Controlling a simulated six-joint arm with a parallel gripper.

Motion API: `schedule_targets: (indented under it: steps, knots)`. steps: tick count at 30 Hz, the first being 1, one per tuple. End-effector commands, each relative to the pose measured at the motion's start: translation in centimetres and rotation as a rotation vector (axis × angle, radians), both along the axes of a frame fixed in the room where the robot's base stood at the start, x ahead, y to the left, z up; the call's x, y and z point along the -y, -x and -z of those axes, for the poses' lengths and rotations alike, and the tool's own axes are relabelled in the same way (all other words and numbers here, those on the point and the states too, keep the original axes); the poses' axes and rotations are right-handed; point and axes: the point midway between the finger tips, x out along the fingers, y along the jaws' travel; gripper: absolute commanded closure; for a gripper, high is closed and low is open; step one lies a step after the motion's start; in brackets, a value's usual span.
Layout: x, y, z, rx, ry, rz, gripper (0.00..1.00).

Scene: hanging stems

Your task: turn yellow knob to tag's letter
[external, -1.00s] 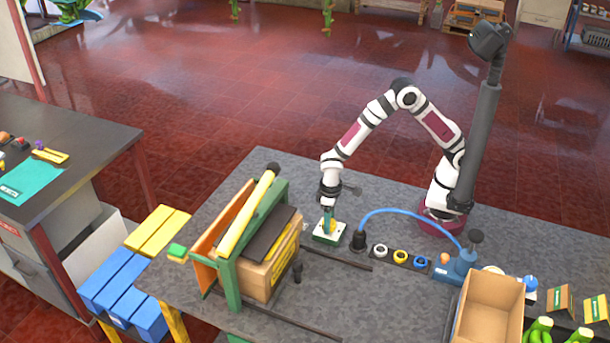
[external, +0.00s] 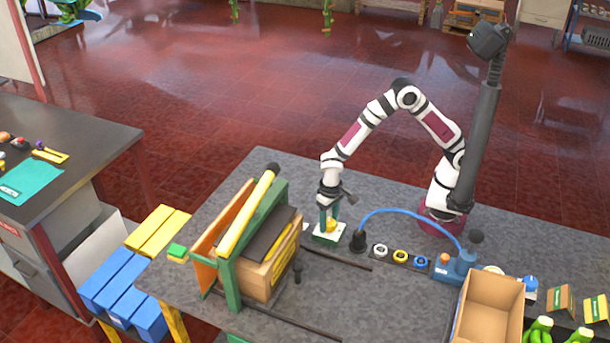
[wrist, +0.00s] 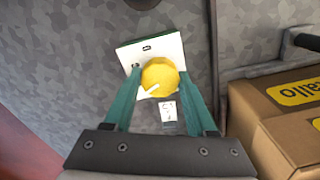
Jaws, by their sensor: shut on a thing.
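The yellow knob (wrist: 160,76) sits on a white plate (wrist: 132,54) with small dark marks around it. A white pointer on the knob aims to the lower left in the wrist view. A small white tag (wrist: 168,111) with a dark character, too blurred to read, lies just below the knob. My gripper (wrist: 162,84) has its two green fingers on either side of the knob and is shut on it. In the external view my gripper (external: 328,222) points down over the plate (external: 328,236), and the knob (external: 331,225) is partly hidden.
A cardboard box (external: 262,272) under a green frame (external: 228,268) stands close to the left of the plate; the box also shows in the wrist view (wrist: 272,122). Rings (external: 400,256) lie farther right.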

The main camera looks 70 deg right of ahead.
Motion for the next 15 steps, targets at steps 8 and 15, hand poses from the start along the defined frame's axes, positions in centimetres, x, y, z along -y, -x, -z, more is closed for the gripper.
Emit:
schedule_targets:
  steps: [8, 15]
  knots:
    - [0.0, -0.03, -0.08, 0.001, -0.001, 0.002, 0.99]
    - [0.01, -0.02, -0.05, 0.0, 0.0, 0.001, 0.14]
